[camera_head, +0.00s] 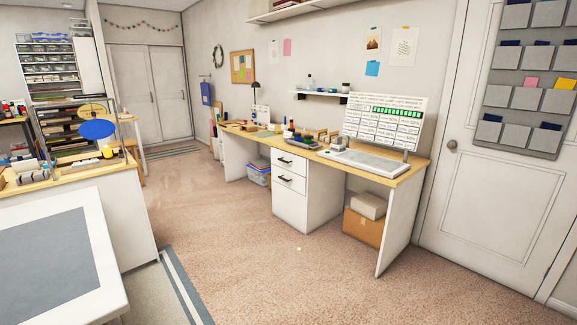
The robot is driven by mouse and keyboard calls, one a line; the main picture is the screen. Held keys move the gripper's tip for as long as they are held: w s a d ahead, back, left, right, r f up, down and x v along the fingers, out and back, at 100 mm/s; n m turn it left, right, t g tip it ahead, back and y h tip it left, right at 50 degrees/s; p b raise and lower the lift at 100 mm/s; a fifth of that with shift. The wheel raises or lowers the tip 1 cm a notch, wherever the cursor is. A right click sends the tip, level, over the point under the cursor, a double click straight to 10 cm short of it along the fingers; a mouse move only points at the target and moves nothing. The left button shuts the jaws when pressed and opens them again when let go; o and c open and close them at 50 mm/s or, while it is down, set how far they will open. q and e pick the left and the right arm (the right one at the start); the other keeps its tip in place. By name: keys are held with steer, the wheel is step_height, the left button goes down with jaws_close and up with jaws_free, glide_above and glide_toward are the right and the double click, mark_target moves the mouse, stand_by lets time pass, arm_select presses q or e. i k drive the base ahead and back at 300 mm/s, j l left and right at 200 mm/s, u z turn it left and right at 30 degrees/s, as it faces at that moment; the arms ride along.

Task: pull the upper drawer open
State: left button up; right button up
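The upper drawer (289,161) is a white front with a dark handle (285,161), at the top of a white drawer unit under the long wooden-topped desk. It looks closed, flush with the drawer below. The lower drawer (287,180) also has a dark handle and looks closed. The unit stands near the middle of the view, across the room from me. Neither of my grippers shows in the head view, so I cannot see their state.
The brown floor (235,240) before the drawers is clear. A white table (110,240) with a grey mat fills the lower left, with a counter (130,205) behind it. Cardboard boxes (362,228) sit under the desk's right end. A white door (470,210) stands at right.

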mark_target(297, 163)
steer(key=i, duration=2.55)
steer(key=j+u, duration=0.05)
steer(key=j, duration=0.1)
